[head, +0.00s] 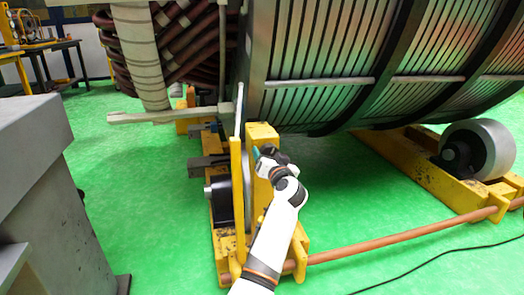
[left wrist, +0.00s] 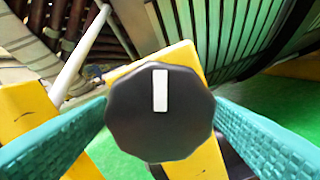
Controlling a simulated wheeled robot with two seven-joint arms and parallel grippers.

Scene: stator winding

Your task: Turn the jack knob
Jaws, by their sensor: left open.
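The black jack knob (left wrist: 160,115) has a faceted rim and a white bar mark that points upward in the left wrist view. It sits in front of a yellow jack frame (left wrist: 190,58). My left gripper (left wrist: 161,104) is open, with one teal finger on each side of the knob. The fingertips are close to its rim; I cannot tell whether they touch it. In the head view my left gripper (head: 262,156) is at the upper part of the yellow jack frame (head: 262,133), and the knob cannot be made out clearly there. My right gripper is not in view.
The large ribbed stator (head: 320,85) looms just above and behind my left gripper. A copper-coloured rod (head: 400,241) runs low to the right, near a grey roller (head: 478,152) on a yellow base. A grey block (head: 40,180) stands at left. Green floor is open between.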

